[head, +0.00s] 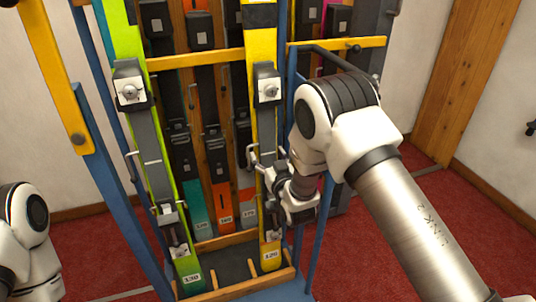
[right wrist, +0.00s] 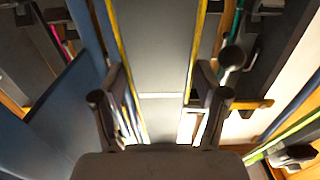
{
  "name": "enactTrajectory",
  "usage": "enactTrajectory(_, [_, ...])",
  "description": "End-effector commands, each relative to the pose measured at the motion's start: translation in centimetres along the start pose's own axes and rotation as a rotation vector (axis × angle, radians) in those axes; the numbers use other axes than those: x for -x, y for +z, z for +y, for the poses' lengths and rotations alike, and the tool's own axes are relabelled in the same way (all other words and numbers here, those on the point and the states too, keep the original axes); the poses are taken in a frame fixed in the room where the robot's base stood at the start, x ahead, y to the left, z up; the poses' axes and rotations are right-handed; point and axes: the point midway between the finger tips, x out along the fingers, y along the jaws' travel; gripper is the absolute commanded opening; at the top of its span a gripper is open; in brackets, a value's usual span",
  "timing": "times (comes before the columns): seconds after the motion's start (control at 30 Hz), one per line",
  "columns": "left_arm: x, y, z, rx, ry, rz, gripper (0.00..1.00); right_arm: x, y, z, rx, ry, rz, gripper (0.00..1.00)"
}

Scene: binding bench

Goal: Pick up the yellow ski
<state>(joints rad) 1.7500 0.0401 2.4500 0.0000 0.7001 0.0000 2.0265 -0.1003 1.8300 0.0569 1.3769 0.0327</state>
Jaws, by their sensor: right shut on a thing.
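The yellow ski (head: 261,48) stands upright in the rack, with dark bindings and a grey plate along it and a 120 label near its foot. My right gripper (head: 264,162) reaches it from the right, at about mid-height, below the upper binding. In the right wrist view the grey plate of the yellow ski (right wrist: 155,60), with yellow along both edges, lies between the two fingers of the right gripper (right wrist: 160,92), which is shut on it. The ski's foot is at the rack's bottom tray. My left gripper is out of view; only part of the left arm shows.
A lime-green ski (head: 126,40) labelled 130 stands to the left in the same rack. Other skis, such as a teal one (head: 199,208), stand behind. Yellow crossbars (head: 195,59) and blue posts (head: 118,205) frame the rack. Red carpet (head: 82,243) lies around it.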

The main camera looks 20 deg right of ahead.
Motion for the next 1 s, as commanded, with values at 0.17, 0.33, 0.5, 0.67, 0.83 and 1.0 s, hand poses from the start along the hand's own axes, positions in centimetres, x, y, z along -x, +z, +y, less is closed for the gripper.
enactTrajectory(0.17, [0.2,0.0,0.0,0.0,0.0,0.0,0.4,-0.1,-0.6,0.0,-0.001,0.0,0.003,0.04])
enactTrajectory(0.33, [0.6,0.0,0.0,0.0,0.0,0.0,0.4,-0.1,-2.4,0.0,0.0,0.0,0.006,0.04])
enactTrajectory(0.5, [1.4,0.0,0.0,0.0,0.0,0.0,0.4,-0.1,-5.5,0.0,0.0,0.0,0.007,0.04])
enactTrajectory(0.67, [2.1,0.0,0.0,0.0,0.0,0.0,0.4,-0.1,-9.1,0.0,0.0,0.0,0.007,0.04])
enactTrajectory(0.83, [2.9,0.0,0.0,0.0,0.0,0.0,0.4,-0.1,-13.1,0.0,0.0,0.0,0.009,0.04])
enactTrajectory(1.0, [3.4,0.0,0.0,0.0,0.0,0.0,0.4,0.0,-16.3,0.0,0.0,0.0,0.007,0.04])
